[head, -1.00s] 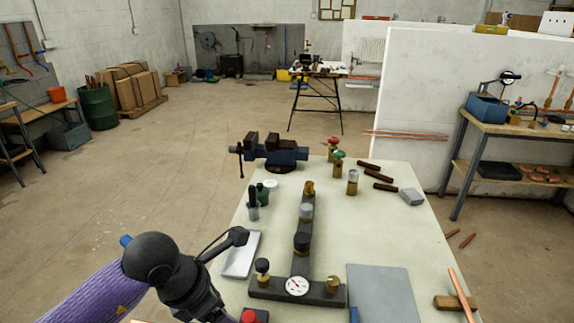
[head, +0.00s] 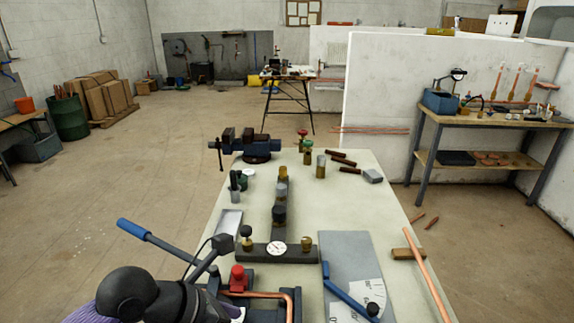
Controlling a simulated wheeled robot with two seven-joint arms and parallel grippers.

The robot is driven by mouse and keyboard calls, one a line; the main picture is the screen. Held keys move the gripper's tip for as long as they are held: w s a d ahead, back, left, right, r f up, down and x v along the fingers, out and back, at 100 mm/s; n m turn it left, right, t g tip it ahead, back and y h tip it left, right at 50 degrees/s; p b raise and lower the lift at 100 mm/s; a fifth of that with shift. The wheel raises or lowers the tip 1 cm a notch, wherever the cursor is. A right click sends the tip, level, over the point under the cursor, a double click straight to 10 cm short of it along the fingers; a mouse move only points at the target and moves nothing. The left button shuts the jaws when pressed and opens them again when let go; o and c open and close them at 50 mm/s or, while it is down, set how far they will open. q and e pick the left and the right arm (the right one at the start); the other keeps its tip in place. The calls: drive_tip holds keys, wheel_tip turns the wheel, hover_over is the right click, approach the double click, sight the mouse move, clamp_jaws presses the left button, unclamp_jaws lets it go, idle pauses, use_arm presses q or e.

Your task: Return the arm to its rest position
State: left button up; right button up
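My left arm (head: 128,294), purple with a black joint, comes in at the lower left corner of the head view. Its black wrist part (head: 196,300) is low, at the near left corner of the pale bench (head: 345,215). The fingertips of my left gripper are hidden or below the picture edge, so I cannot see whether it is open or holding anything. My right arm and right gripper do not show.
A pipe bender (head: 238,278) with blue handles (head: 132,229) and a bent copper pipe (head: 290,296) sits beside the wrist. A gauge manifold (head: 276,248), vise (head: 255,146), grey plate (head: 345,250) and straight copper pipe (head: 426,272) are on the bench. Floor left is open.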

use_arm(q)
drive_tip(key=d+r+n+t+h, duration=0.5)
drive_tip(key=r+n+t+h, duration=0.3)
drive_tip(key=r+n+h, duration=0.4)
drive_tip(key=w+a+f+n+t+y, duration=0.1)
drive_tip(key=a+f+n+t+y, duration=0.25)
drive_tip(key=a+n+y, duration=0.6)
drive_tip(key=a+f+n+t+y, duration=0.2)
drive_tip(key=a+f+n+y, duration=0.25)
drive_tip(key=n+y, duration=0.95)
drive_tip(key=s+d+f+n+g+h, duration=0.3)
drive_tip(key=s+f+n+g, duration=0.5)
drive_tip(key=s+f+g, duration=0.8)
drive_tip(key=s+a+f+t+b, duration=0.1)
drive_tip(key=s+f, duration=0.1)
drive_tip(key=f, duration=0.8)
drive_tip(key=s+a+f+b, duration=0.1)
drive_tip(key=s+f, duration=0.1)
drive_tip(key=f, duration=0.8)
drive_tip(key=s+a+f+g+b, duration=0.1)
drive_tip(key=s+a+f, duration=0.1)
drive_tip(key=s+f, duration=0.9)
drive_tip(key=shift+s+a+m, duration=0.3)
drive_tip(key=shift+s+m, duration=0.05)
drive_tip(key=shift+s, duration=0.7)
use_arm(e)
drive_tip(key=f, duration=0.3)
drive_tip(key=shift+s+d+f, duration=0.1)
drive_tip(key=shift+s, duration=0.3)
